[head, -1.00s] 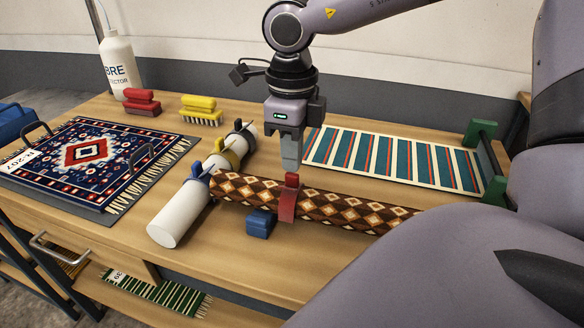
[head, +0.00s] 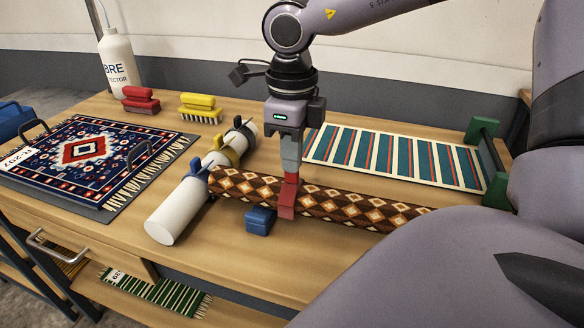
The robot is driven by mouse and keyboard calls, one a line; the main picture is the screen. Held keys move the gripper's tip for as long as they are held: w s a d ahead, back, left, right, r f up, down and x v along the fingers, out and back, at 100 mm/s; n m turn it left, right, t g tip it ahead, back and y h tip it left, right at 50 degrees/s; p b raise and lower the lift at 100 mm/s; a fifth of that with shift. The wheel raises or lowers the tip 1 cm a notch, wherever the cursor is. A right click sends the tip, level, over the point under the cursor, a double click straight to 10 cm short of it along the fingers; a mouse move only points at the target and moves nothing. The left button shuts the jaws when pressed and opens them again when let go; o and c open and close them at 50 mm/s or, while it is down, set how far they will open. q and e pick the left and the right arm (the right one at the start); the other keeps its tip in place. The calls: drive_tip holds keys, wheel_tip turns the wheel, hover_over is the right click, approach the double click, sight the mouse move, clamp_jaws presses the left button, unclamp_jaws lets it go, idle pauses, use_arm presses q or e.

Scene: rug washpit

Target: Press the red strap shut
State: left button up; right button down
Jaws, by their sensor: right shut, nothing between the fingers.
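The red strap (head: 287,204) wraps around a rolled brown rug (head: 350,207) with a diamond pattern, which lies on the wooden table. Its upper end stands at the top of the roll, directly under my right gripper (head: 290,165). My right gripper points straight down, shut and empty, with its fingertips at the strap's top and seemingly touching it. I cannot tell whether the strap is fastened. My left gripper is not in view.
A blue block (head: 260,221) sits in front of the roll. A white tube (head: 180,209) with blue, yellow and grey straps lies to its left. A striped rug (head: 395,157) lies behind, a patterned rug (head: 88,155) at left, brushes (head: 200,107) and a bottle (head: 119,66) at the back.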

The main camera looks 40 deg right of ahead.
wheel_tip(320, 180, up, 8)
drive_tip(key=p, duration=0.5)
idle(0.4)
drive_tip(key=shift+f, duration=0.1)
idle(0.4)
